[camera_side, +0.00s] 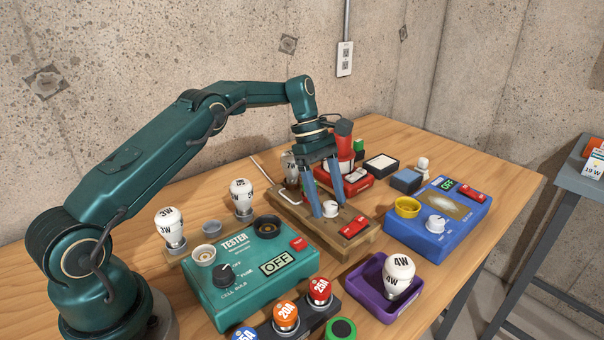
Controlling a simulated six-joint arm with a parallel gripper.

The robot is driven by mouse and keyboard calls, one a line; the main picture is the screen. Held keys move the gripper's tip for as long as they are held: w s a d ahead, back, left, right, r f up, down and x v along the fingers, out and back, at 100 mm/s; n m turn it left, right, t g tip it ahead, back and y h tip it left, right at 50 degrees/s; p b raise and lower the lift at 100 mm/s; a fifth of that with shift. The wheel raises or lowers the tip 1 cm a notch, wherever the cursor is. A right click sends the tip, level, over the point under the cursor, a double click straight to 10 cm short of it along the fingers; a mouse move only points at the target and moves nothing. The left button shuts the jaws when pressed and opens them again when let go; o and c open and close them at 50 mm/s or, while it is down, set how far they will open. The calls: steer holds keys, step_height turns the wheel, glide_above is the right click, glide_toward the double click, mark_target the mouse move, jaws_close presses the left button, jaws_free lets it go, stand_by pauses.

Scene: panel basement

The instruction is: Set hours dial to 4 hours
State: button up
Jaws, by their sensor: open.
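My gripper (329,195) points down over the wooden board (289,217) in the middle of the table, with its two blue fingers apart. A small white knob (330,209) on that board sits between the fingertips. Whether the fingers touch it, and where it points, I cannot tell. No hours marking is legible, so I cannot tell for certain which dial is the hours dial.
A green tester box (211,291) with a black dial stands front left. White bulbs (170,226) stand behind it. A purple tray (371,306) holds a 4W bulb (399,270). Coloured fuses (286,316) stand at the front. A red device (344,180) stands close behind my gripper.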

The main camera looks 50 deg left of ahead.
steer(key=n+t, duration=0.1)
steer(key=n, duration=0.4)
steer(key=shift+s+t, duration=0.2)
steer(key=shift+t, duration=0.2)
steer(key=shift+a+r+n, duration=0.1)
steer(key=shift+r+n, duration=0.25)
steer(key=shift+n, duration=0.05)
steer(key=v, duration=0.5)
step_height(320, 180, up, 8)
steer(key=w+a+y, duration=0.1)
steer(key=a, duration=0.1)
steer(key=w+a+t+y, duration=0.1)
steer(key=a+y, duration=0.1)
steer(key=a, duration=0.1)
steer(key=a+f+t+y, duration=0.1)
steer(key=a+y, duration=0.1)
steer(key=shift+w+a, duration=0.4)
steer(key=w+a+r+m+t+y, duration=0.6)
steer(key=a+r+t+y, duration=0.2)
steer(key=a+r, duration=0.2)
steer(key=shift+w+a+r+m, duration=0.3)
steer(key=shift+r+m, duration=0.1)
steer(key=shift+r, duration=0.25)
